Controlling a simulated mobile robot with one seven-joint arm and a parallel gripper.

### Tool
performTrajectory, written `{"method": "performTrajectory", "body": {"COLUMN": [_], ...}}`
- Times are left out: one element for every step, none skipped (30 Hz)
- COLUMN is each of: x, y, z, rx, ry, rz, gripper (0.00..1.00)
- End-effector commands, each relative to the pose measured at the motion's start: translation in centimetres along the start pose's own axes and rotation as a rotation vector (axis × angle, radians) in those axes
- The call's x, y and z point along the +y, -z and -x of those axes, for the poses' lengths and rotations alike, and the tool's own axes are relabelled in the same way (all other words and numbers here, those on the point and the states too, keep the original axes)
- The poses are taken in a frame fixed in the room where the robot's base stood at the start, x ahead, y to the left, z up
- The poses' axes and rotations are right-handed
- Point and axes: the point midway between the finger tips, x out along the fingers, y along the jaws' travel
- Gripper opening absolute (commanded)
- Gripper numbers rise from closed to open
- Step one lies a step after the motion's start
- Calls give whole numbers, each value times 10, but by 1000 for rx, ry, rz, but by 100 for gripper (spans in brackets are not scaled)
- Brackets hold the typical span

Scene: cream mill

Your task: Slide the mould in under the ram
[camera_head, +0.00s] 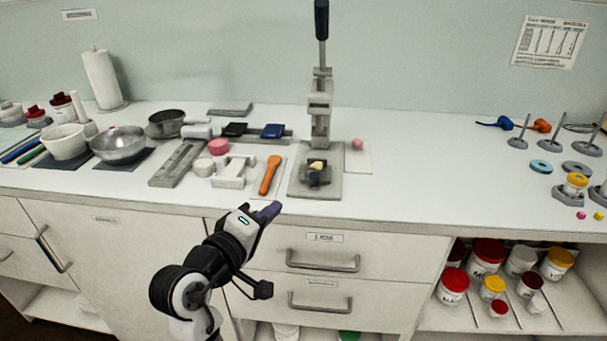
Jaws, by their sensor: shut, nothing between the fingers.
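A grey press (321,105) with a black-handled lever stands on the counter, and its ram is on the upright column. On its flat base plate (334,187) sits a small dark block (318,179), which looks like the mould, with a pale yellow piece (317,166) at its top. At this size I cannot tell whether the block is directly under the ram or in front of it. My gripper (272,210) has purple fingers, is shut and empty, and is at the counter's front edge, left of and nearer than the base plate. It touches neither plate nor block.
An orange-handled tool (270,175) lies just left of the base plate, beside a white block (234,172). A pink ball (357,143) is on a pale sheet to the right. Bowls crowd the left.

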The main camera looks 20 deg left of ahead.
Motion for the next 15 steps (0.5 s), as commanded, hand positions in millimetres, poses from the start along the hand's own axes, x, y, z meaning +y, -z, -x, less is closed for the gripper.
{"method": "performTrajectory", "body": {"x": [4,5,6,6,7,8,8,9,9,10,10,10,11,11,12], "y": [3,4,4,5,5,6,6,7,8,8,9,10,10,10,10], "z": [2,2,3,4,4,5,5,6,7,7,8,9,9,10,11], "rx": [-3,-6,-9,-11,-13,-14,-15,-16,-15,-15,-15,-13,-12,-11,-8], "ry": [8,12,18,22,26,32,37,42,49,54,60,67,73,79,86], "rz": [123,202,306,384,463,567,646,725,830,908,988,1092,1171,1248,1348], "gripper": [0,0,0,0,0,0,0,0,0,0,0,0,0,0,0]}}
